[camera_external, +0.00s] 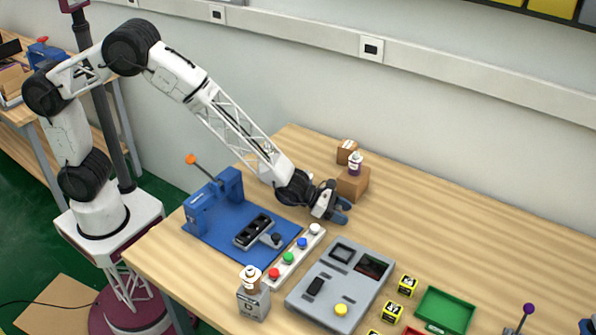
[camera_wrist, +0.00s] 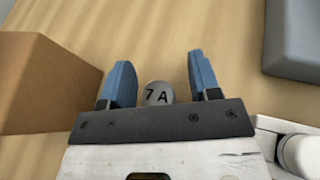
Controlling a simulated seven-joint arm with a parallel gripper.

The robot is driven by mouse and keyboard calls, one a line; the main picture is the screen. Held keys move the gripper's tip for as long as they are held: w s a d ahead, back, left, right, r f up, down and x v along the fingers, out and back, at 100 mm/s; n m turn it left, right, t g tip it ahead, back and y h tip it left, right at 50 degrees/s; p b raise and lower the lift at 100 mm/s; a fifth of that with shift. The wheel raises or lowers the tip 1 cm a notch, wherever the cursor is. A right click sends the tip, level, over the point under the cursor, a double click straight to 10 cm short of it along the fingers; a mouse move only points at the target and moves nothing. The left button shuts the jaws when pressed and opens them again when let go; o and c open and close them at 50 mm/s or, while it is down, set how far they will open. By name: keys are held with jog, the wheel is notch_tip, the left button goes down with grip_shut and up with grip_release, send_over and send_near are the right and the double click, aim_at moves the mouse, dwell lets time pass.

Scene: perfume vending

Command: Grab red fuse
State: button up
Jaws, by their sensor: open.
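A red round-topped piece (camera_external: 274,272), which looks like the red fuse, sits at the near end of a white strip (camera_external: 281,268), in line with a green one (camera_external: 288,257), a blue one (camera_external: 302,243) and a white one (camera_external: 314,229). My gripper (camera_external: 343,211) is open, low over the table beyond the strip's white end and away from the red piece. In the wrist view, a grey disc marked "7 A" (camera_wrist: 158,93) shows between the blue fingers (camera_wrist: 159,65), partly hidden by my gripper; I cannot tell its side colour. The red piece is not visible there.
A grey device (camera_external: 335,290) lies in front. A blue press (camera_external: 215,205) and mat stand left. Bare table lies right of my gripper.

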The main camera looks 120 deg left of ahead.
dwell(0.3)
jog(key=c, duration=1)
jog(key=shift+r, duration=5)
